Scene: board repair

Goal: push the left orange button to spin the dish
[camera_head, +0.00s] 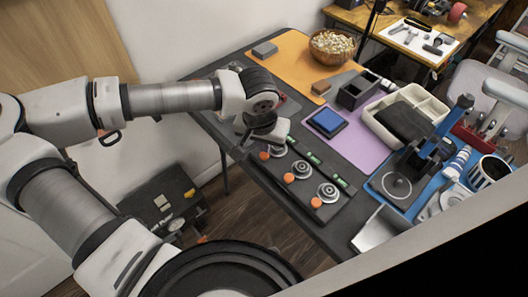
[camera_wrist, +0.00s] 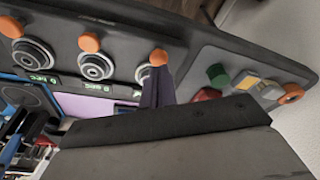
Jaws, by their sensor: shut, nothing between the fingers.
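Three round metal dishes stand in a row on a dark panel, each with an orange button beside it. In the head view the left orange button (camera_head: 264,155) sits beside the left dish (camera_head: 278,150), just below my wrist. In the wrist view this button (camera_wrist: 158,57) shows at the tips of my gripper (camera_wrist: 158,74), whose fingers are together and empty. I cannot tell whether the tips touch the button. The fingers partly hide the left dish (camera_wrist: 142,73). The middle button (camera_head: 288,178) and right button (camera_head: 316,203) are clear of my gripper.
In the wrist view a neighbouring panel holds a green knob (camera_wrist: 218,75), a red knob (camera_wrist: 207,94) and another orange button (camera_wrist: 291,92). Small green displays (camera_head: 313,159) line the dishes. A purple mat (camera_head: 360,145) and a blue stand (camera_head: 398,188) lie beyond.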

